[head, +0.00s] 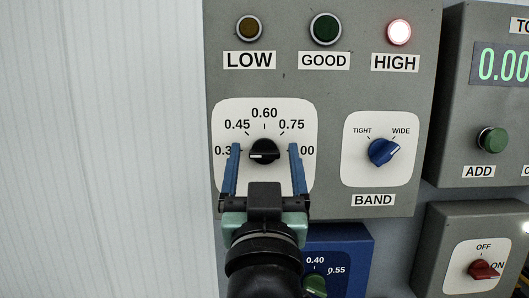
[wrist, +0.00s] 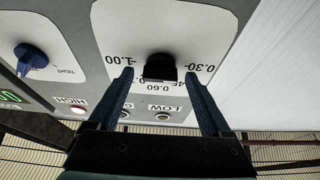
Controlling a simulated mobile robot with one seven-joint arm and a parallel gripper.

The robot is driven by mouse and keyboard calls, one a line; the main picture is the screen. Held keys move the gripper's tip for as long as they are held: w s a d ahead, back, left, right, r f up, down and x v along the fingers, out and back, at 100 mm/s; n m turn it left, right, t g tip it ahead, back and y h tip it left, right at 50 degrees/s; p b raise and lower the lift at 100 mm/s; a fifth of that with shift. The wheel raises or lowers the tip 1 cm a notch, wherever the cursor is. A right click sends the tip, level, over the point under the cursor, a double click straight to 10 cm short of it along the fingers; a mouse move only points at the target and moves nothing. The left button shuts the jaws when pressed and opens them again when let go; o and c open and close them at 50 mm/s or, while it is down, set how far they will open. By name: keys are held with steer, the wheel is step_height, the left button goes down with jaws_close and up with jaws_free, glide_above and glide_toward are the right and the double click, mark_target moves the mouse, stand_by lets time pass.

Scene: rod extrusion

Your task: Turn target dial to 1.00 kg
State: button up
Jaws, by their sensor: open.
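The target dial is a black knob (head: 264,152) on a white scale plate (head: 225,115) marked 0.45, 0.60 and 0.75 along the top. The end marks are partly covered by my fingers; the wrist view shows them as 0.30 and 1.00. A pale line on the knob lies about level; which end it points to is hard to tell. My gripper (head: 264,148) is open, with one blue finger on each side of the knob and visible gaps. In the upside-down wrist view the knob (wrist: 160,68) sits between and just beyond the fingertips (wrist: 159,77).
Above are a dark LOW lamp (head: 249,27), a dark GOOD lamp (head: 325,28) and a lit HIGH lamp (head: 399,32). A blue BAND knob (head: 383,151) is close right. A blue box with a green knob (head: 315,285) is below, partly behind my arm. The wall at left is clear.

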jaws_close()
stand_by(0.5)
